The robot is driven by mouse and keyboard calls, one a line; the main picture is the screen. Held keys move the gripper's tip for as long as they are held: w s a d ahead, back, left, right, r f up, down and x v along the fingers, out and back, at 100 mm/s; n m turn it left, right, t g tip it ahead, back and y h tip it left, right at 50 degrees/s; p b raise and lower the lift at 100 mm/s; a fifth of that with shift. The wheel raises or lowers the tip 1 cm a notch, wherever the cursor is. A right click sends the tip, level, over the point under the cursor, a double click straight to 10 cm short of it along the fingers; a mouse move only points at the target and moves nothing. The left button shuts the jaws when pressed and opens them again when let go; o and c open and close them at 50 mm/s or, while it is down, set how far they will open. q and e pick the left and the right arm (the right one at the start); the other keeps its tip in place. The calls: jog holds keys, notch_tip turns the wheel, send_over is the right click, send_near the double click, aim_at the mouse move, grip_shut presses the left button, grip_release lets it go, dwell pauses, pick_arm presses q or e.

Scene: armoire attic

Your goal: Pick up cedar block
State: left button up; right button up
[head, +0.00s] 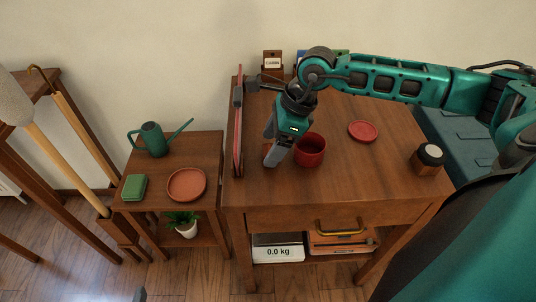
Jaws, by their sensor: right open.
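A brown wooden block or holder (272,67) with a white label stands at the back edge of the wooden cabinet top. Its lettering is too small to read surely, and I cannot tell if it is the cedar block. My right gripper (270,149) points down over the left part of the cabinet top, just left of a red mug (310,150). It is open. A small reddish-brown patch shows by its fingers, but the fingers hide most of it and I cannot tell what it is.
A red-framed upright panel (239,130) stands along the cabinet's left edge. A red dish (362,131) and a dark-lidded jar (428,159) sit to the right. The cabinet's front middle is clear. A lower side table (209,151) holds a green watering can (152,139).

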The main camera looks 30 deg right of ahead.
jog(key=x, duration=0.3)
pick_arm(q)
jog(key=shift+f, duration=0.25)
pick_arm(e)
jog(key=shift+r, duration=0.1)
jog(key=shift+d, duration=0.1)
jog(key=shift+c, duration=0.2)
jog(key=c, duration=1)
pick_arm(q)
jog(key=shift+a, duration=0.15)
pick_arm(e)
jog(key=shift+r, duration=0.1)
